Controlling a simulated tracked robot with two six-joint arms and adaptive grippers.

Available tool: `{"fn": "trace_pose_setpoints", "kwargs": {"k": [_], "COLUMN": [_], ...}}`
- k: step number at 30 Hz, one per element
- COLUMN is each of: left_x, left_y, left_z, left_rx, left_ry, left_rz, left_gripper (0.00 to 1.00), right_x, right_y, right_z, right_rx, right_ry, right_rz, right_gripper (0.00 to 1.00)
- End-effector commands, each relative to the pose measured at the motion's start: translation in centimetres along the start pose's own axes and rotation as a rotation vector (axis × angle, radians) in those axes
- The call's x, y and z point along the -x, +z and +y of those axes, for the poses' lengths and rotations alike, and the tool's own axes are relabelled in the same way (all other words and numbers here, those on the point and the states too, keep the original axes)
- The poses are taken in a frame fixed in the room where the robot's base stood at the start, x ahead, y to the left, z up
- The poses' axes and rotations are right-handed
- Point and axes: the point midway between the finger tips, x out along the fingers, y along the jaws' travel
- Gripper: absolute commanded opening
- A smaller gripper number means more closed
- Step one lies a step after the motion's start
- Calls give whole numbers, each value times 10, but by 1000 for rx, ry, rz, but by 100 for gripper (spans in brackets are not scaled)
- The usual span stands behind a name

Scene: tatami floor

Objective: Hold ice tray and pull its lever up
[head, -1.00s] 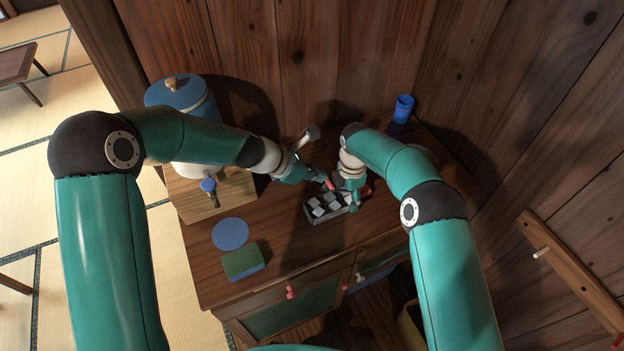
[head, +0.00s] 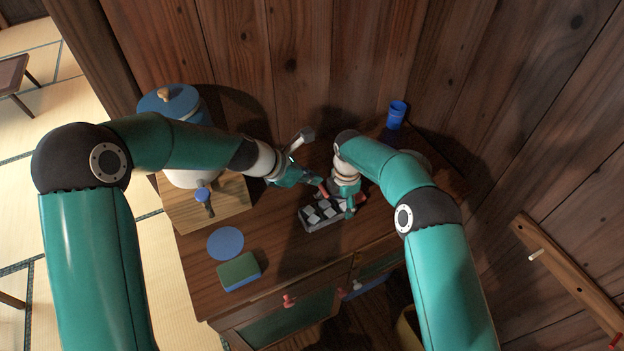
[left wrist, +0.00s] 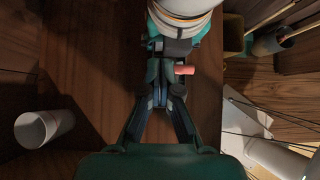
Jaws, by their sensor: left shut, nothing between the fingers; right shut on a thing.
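The grey ice tray (head: 306,225) with pale cubes lies on the wooden cabinet top in the head view. Its red-tipped lever (head: 324,190) stands at the tray's back edge; the red tip also shows in the left wrist view (left wrist: 185,70). My left gripper (head: 316,183) is shut with nothing held, its fingertips right beside the lever; whether they touch it I cannot tell. My right gripper (head: 349,207) is shut on the ice tray at its right end. The right gripper hides part of that end.
A blue disc (head: 225,243) and a green-blue sponge (head: 239,271) lie front left. A blue cup (head: 397,113) stands at the back right. The wooden wall closes off the back.

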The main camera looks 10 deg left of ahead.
Motion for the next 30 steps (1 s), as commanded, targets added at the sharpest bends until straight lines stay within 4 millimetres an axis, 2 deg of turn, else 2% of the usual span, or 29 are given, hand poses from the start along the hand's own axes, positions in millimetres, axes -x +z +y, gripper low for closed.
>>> {"fn": "trace_pose_setpoints", "kwargs": {"k": [8,21,30], "left_x": [12,74,86], "left_y": [8,45,51], "left_z": [0,1,0], "left_rx": [-2,-3,0], "left_ry": [0,1,-1], "left_rz": [-3,-2,0], "left_gripper": [0,0,0], "right_x": [0,0,0], "right_y": [0,0,0], "right_z": [0,0,0], "right_rx": [0,0,0], "right_ry": [0,0,0], "right_rz": [0,0,0], "right_gripper": [18,18,18]}}
